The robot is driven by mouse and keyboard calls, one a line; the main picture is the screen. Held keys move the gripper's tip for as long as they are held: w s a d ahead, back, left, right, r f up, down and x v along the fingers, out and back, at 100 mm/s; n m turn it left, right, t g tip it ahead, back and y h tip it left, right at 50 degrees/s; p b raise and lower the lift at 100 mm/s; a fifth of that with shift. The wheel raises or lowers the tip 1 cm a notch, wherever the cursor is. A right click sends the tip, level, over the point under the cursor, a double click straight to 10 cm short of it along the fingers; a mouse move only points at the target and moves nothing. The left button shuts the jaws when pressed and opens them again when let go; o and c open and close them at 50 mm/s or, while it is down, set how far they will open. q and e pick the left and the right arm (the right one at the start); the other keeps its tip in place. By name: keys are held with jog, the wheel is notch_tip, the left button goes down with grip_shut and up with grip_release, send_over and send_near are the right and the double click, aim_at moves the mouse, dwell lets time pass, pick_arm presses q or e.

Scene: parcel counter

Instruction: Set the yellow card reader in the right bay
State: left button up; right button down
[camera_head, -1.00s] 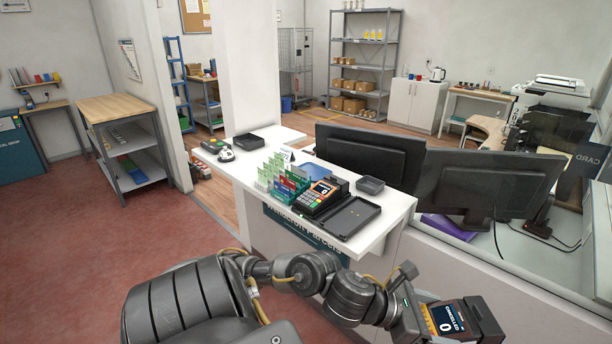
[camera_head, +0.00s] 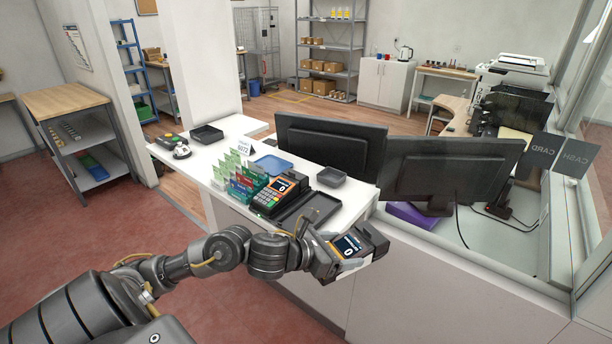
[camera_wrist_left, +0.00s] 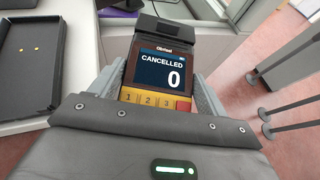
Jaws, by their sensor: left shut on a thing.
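My left gripper (camera_head: 338,254) is shut on the yellow card reader (camera_head: 350,243), holding it past the counter's front edge. A dark two-bay tray (camera_head: 310,218) lies on the white counter, up and left of the held reader. Its left bay holds another card reader (camera_head: 275,195). Its right bay is empty and also shows at the left of the left wrist view (camera_wrist_left: 32,75), with two small yellow dots. My right gripper is not in view.
A rack of coloured cards (camera_head: 243,180) stands left of the tray. A small dark tray (camera_head: 331,177) and a blue tray (camera_head: 272,165) lie behind it. Two monitors (camera_head: 330,147) stand behind the counter's right end. Posts (camera_wrist_left: 290,70) show at right in the left wrist view.

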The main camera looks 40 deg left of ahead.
pick_arm(q)
jog(key=w+a+r+n+y+p, duration=0.2)
jog(key=w+a, duration=0.3)
jog(key=a, duration=0.4)
jog(key=w+a+r+n+t+y+p, duration=0.1)
jog(key=w+a+r+n+y+p, duration=0.1)
jog(key=a, duration=0.7)
jog(key=w+r+y+p, duration=0.1)
jog(key=w+p, duration=0.1)
jog(key=w, duration=0.1)
jog(key=shift+a+r, duration=0.3)
jog(key=shift+r, duration=0.1)
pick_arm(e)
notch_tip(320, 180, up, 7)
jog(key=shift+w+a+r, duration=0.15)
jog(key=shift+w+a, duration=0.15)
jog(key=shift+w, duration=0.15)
pick_arm(q)
jog(key=shift+f, duration=0.1)
jog(key=shift+f+b, duration=1.9)
jog(key=shift+f, duration=0.9)
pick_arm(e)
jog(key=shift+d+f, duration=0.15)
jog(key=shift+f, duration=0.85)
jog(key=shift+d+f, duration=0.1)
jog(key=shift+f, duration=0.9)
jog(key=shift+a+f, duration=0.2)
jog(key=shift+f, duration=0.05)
